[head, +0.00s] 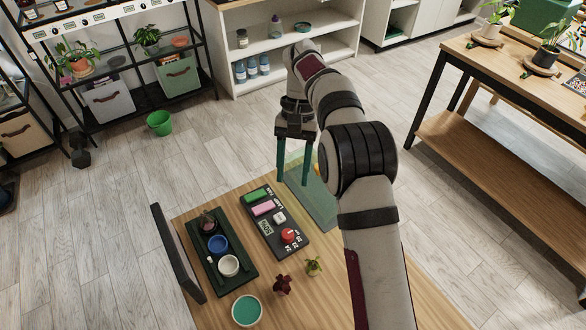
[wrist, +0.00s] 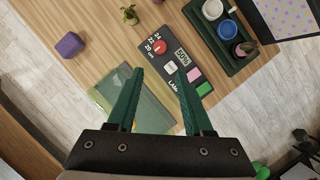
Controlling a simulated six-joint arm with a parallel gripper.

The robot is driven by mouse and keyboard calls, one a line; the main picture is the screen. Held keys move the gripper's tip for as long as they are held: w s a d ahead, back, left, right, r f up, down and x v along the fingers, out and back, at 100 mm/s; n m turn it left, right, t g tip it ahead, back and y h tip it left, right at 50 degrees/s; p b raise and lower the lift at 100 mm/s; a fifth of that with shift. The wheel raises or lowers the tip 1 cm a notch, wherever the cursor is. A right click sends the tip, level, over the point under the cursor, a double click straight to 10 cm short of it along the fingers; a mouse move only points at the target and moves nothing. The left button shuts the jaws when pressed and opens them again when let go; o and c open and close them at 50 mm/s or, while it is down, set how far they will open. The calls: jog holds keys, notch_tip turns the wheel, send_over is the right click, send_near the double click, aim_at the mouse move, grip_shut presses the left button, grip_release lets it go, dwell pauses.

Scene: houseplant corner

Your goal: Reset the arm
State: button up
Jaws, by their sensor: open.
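My gripper (head: 292,182) hangs fingers-down over the far end of the wooden table, above a green mat (head: 318,204). Its two green fingers are apart with nothing between them. In the wrist view, the gripper (wrist: 160,72) shows spread fingers, with the mat (wrist: 150,118) and a dark control panel (wrist: 170,58) beyond them. The panel (head: 285,238) lies left of the mat in the head view and carries a green button, a pink button, a white button, a display and a red knob. My arm hides part of the table in the head view.
A dark tray (head: 236,284) with small pots lies left of the panel, beside an upright dark board (head: 178,252). A purple block (wrist: 69,45) lies on the table. Open floor surrounds the table.

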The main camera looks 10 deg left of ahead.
jog(key=shift+r, duration=0.15)
jog(key=s+d+r+m+t+y, duration=0.1)
jog(key=s+d+r+m+t, duration=0.1)
jog(key=s+d+r, duration=0.75)
jog(key=s+d+f+m+t, duration=0.1)
jog(key=s+d+f+m, duration=0.1)
jog(key=s, duration=0.7)
jog(key=s+d+f+m+t, duration=0.1)
jog(key=s+d+f, duration=0.1)
jog(key=s+d, duration=0.3)
jog(key=s, duration=0.4)
jog(key=shift+s+f+m+y, duration=0.2)
jog(key=shift+f+m+y, duration=0.05)
jog(key=shift+m+y, duration=0.15)
